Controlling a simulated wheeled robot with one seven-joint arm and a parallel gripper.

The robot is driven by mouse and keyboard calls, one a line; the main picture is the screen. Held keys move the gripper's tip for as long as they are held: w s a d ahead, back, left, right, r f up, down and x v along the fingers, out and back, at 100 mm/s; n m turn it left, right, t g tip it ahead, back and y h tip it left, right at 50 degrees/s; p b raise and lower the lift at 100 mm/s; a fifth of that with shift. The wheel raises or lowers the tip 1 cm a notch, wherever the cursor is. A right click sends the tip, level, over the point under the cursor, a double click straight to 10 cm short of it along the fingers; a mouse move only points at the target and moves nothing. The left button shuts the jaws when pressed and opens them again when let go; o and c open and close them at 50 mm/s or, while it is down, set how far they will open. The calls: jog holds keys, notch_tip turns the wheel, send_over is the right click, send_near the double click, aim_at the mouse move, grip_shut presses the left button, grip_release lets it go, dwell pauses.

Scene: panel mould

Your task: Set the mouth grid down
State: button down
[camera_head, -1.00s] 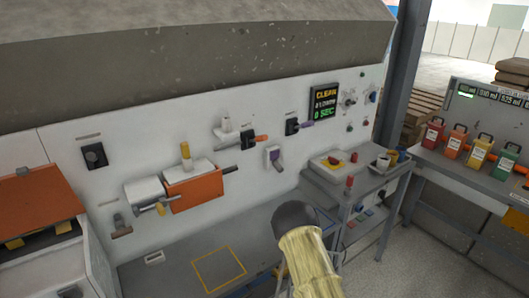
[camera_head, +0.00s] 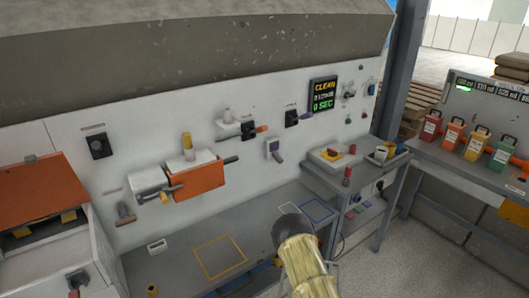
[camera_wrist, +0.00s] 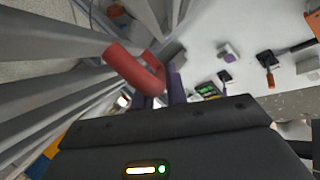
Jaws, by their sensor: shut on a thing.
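In the wrist view my gripper (camera_wrist: 160,92) is shut at a red loop handle (camera_wrist: 135,72). Long grey bars (camera_wrist: 50,75), which appear to be the mouth grid (camera_wrist: 60,100), spread across the left of that view beside the handle. Whether the bars touch anything below cannot be told. In the head view my arm reaches over the grey bench, and its dark rounded end hides the gripper and the grid.
The grey bench (camera_head: 180,262) has a yellow outlined rectangle (camera_head: 220,240) and a blue outlined one (camera_head: 318,202). An orange box (camera_head: 200,181) hangs on the white panel above. A side table (camera_head: 345,183) holds small items. Coloured canisters (camera_head: 475,146) stand at right.

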jog(key=shift+s+f, duration=0.35)
jog(key=shift+s, duration=0.1)
dwell(0.6)
